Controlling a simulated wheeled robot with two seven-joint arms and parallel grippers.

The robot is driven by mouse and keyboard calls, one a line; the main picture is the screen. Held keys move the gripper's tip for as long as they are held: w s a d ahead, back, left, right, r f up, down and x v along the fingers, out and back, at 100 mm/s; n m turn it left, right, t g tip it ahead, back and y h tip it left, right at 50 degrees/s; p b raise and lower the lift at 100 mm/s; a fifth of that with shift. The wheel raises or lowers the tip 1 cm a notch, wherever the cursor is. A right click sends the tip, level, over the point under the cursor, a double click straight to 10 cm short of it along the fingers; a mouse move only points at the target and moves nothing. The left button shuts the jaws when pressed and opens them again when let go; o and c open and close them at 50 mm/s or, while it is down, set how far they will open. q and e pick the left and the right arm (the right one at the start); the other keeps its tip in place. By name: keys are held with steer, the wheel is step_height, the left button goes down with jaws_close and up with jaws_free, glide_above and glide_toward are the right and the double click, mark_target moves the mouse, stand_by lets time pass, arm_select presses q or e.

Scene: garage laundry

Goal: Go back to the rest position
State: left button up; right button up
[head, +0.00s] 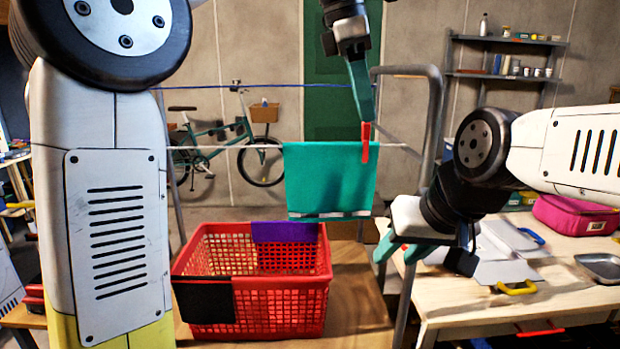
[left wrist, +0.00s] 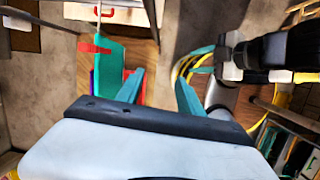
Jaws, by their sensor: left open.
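A teal cloth (head: 330,178) hangs over the front line of the drying rack, with a red clothespin (head: 366,143) upright at its right end. The cloth and pin also show in the left wrist view, the pin (left wrist: 95,48) left of my fingers. My left gripper (head: 366,112) is just above the pin in the head view; one finger hides the other. In the left wrist view its fingers (left wrist: 161,78) stand apart with nothing between them. My right gripper (head: 402,252) is lower right of the cloth, fingers apart. A small red bit shows beside them; I cannot tell what it is.
A red basket (head: 285,292) with purple and black cloths over its rim stands below the line. The rack's metal frame (head: 435,120) rises between my arms. A wooden table (head: 470,304) with a pink case (head: 575,215) and a metal tray is at the right.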

arm_select(q)
steer(key=s+a+f+m+t, duration=0.2)
steer(key=s+a+f+m, duration=0.3)
steer(key=a+f+m, duration=0.4)
steer(key=s+a+f+m+t, duration=0.3)
steer(key=s+a+f+m, duration=0.3)
steer(key=a+f, duration=0.7)
steer(key=a+m, duration=0.1)
steer(key=m, duration=0.1)
steer(key=shift+f+m+t+y, duration=0.25)
steer(key=shift+m+t+y, duration=0.05)
steer(key=shift+m+y, duration=0.1)
